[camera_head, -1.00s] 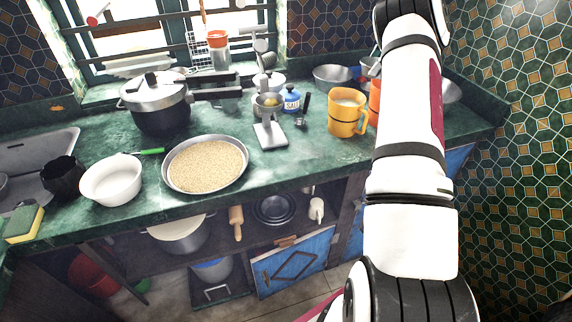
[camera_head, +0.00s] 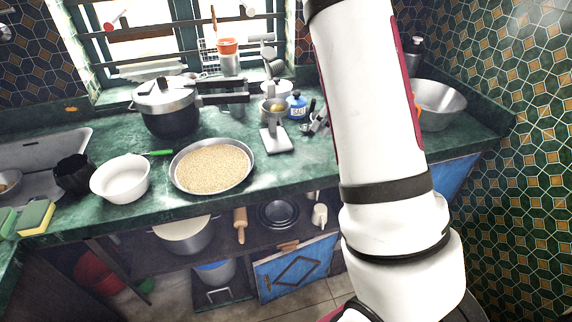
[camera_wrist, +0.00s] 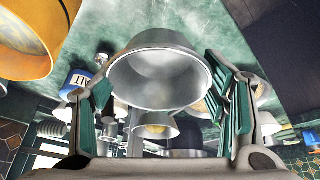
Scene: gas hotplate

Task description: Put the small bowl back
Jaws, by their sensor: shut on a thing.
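In the wrist view, the small metal bowl (camera_wrist: 160,78) sits between the two teal-padded fingers of my gripper (camera_wrist: 160,72). Its round rim faces the camera. My gripper is shut on it, with the right finger against its side; the exact contact on the left is hard to see. Green counter shows beyond the bowl. In the head view, my arm hides the bowl and most of my gripper.
A large metal bowl (camera_head: 438,104) stands at the counter's right end. An orange mug (camera_wrist: 28,38) and a salt jar (camera_wrist: 76,82) are close by in the wrist view. A grain-filled pan (camera_head: 212,167), white bowl (camera_head: 120,180) and pressure cooker (camera_head: 165,110) occupy the counter (camera_head: 300,165).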

